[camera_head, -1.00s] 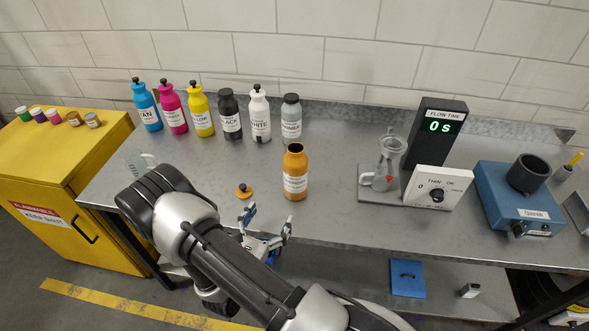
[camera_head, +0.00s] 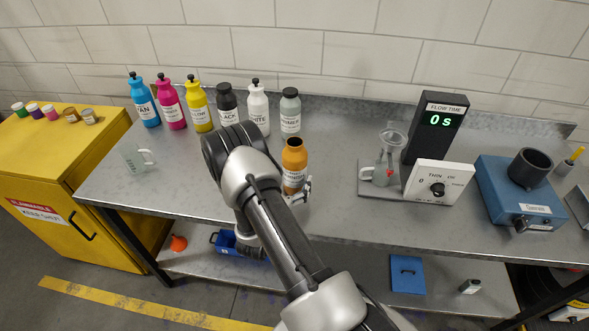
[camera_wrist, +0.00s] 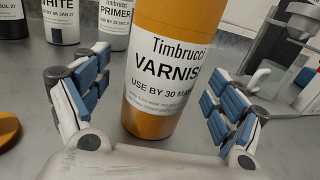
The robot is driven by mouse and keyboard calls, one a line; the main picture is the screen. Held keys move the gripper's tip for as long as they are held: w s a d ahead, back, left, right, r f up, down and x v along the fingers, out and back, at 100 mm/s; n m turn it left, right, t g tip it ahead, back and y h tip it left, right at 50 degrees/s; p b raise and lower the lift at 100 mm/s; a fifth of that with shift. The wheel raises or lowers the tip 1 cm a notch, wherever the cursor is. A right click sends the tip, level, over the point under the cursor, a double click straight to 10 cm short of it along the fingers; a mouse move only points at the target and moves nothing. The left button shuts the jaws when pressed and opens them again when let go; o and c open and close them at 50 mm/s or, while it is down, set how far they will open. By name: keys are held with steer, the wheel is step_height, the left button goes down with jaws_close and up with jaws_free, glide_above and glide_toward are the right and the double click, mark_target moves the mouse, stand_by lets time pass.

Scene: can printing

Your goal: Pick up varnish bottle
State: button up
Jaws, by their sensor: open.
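The varnish bottle (camera_head: 294,158) is amber-orange with an open, dark mouth and stands upright on the metal bench. In the wrist view the varnish bottle (camera_wrist: 168,75) shows its white "VARNISH" label between my fingers. My gripper (camera_wrist: 150,110) is open, with blue-padded fingers on either side of the bottle and visible gaps on both sides. In the head view my gripper (camera_head: 303,188) is mostly hidden behind my arm, low beside the bottle. An orange cap (camera_wrist: 8,130) lies on the bench at the left of the wrist view.
A row of colour bottles (camera_head: 198,108) stands behind, with the grey primer bottle (camera_head: 290,112) closest behind the varnish. A beaker (camera_head: 133,158) stands at left. The flow-time stand (camera_head: 436,130) and blue machine (camera_head: 520,195) are at right.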

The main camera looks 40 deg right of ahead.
steer(key=x, duration=0.2)
steer(key=shift+w+d+f, duration=0.1)
steer(key=shift+w+d, duration=0.05)
steer(key=shift+d, duration=0.2)
steer(key=shift+c, duration=0.3)
steer(key=c, duration=1.7)
steer(key=shift+c, duration=0.5)
step_height(320, 180, up, 20)
steer(key=p, duration=0.4)
glide_above(295, 141)
steer(key=shift+a, duration=0.15)
